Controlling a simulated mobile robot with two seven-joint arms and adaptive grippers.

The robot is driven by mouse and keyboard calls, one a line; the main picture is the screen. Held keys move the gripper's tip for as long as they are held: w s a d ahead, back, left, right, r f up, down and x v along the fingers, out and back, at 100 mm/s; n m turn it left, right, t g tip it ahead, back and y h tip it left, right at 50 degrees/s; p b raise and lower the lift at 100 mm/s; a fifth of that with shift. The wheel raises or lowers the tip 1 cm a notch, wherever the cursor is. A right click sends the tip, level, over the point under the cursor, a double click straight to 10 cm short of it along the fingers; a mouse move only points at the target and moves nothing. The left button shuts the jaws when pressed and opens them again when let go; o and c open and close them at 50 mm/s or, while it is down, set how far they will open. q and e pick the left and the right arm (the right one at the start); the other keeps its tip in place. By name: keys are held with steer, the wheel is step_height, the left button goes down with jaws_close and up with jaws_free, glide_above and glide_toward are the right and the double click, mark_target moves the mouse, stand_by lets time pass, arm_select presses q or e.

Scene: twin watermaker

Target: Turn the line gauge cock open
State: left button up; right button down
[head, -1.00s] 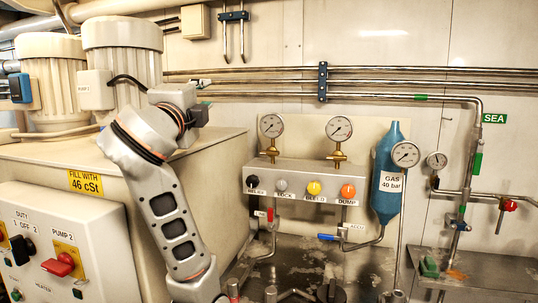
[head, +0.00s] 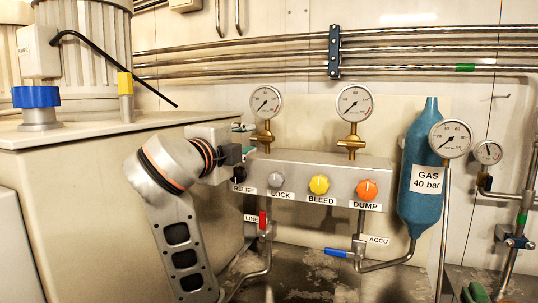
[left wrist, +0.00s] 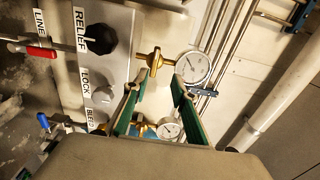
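A pressure gauge (head: 266,102) stands on a brass cock (head: 264,136) at the left end of the grey valve block (head: 310,172), above the LINE label (head: 251,218). No label naming the gauge is readable. In the left wrist view the brass cock (left wrist: 154,61) and its gauge (left wrist: 193,67) lie just beyond the fingertips. My left gripper (head: 246,139) is just left of the cock, its fingers pointing at it. In the left wrist view the green-padded fingers (left wrist: 158,84) are apart with nothing gripped. Contact with the cock is not visible.
A second gauge (head: 354,103) on a brass cock stands to the right. Black, grey, yellow and orange knobs line the block's front, near the gripper. A red-handled valve (head: 263,220) hangs below. A blue gas bottle (head: 425,180) stands right. Pipes cross the wall above.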

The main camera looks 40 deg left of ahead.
mark_target(261, 139)
arm_select(q)
steer(key=b+x, duration=0.1)
steer(key=x, duration=0.2)
steer(key=f+x, duration=0.1)
steer(key=x, duration=0.3)
steer(key=shift+w+f+b, duration=0.1)
steer(key=shift+f+b, duration=0.1)
steer(key=shift+b, duration=0.2)
steer(key=shift+w+a+r, duration=0.1)
steer(key=shift+w+a, duration=0.1)
steer(key=shift+w, duration=0.3)
jaws_close()
